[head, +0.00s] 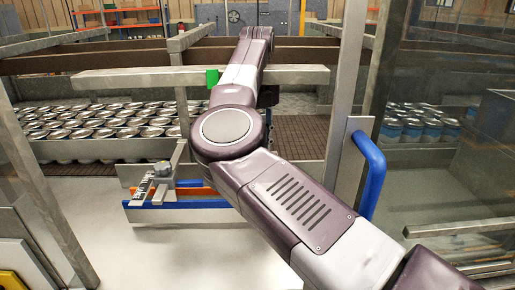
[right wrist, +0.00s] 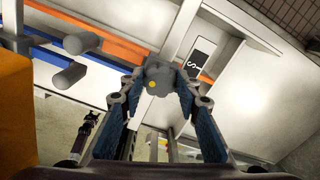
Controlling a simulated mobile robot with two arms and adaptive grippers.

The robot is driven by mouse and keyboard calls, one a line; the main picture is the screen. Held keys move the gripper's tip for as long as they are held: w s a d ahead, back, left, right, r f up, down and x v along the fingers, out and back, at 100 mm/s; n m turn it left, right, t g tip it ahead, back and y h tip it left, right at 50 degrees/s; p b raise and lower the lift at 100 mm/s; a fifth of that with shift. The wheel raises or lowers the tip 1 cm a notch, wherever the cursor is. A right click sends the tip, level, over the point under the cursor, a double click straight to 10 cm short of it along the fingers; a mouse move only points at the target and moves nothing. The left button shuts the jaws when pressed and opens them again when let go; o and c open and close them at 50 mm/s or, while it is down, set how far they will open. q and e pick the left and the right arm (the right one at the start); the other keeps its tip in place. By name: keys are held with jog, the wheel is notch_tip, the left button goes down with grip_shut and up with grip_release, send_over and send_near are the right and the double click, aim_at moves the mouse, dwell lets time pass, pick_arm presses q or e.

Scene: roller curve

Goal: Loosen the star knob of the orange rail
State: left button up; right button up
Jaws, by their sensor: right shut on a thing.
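The orange rail (head: 196,191) shows in the head view above a blue rail (head: 180,204), partly hidden by my right arm. In the right wrist view the orange rail (right wrist: 120,48) runs diagonally behind a grey star knob (right wrist: 158,68) with a yellow dot. My right gripper (right wrist: 161,88) is shut on this knob, with one blue-padded finger on each side of it. In the head view my right arm hides the right gripper and the knob. My left gripper is in neither view.
Dark cylindrical posts (right wrist: 75,42) stand beside the orange rail in the right wrist view. In the head view, a grey upright with a blue handle (head: 370,174) stands right of my arm. Rows of cans (head: 85,125) fill the conveyor at left. A grey beam (head: 130,79) crosses above.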

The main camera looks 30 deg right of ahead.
jog(key=shift+s+a+f+n+b, duration=0.1)
jog(key=shift+n+b, duration=0.15)
jog(key=shift+n, duration=0.5)
jog(key=shift+w+f+n+b, duration=0.15)
jog(key=shift+n+b, duration=0.1)
jog(key=shift+n, duration=0.45)
jog(key=shift+s+a+f+n+b, duration=0.15)
jog(key=shift+n+b, duration=0.1)
jog(key=shift+n, duration=0.5)
jog(key=shift+r, duration=0.1)
jog(key=o, duration=1.2)
jog(key=shift+d, duration=0.1)
jog(key=shift+c, duration=0.2)
jog(key=shift+r, duration=0.1)
jog(key=shift+r, duration=0.1)
notch_tip(320, 180, up, 7)
jog(key=shift+f, duration=0.15)
jog(key=shift+w+r, duration=0.2)
jog(key=shift+r, duration=0.1)
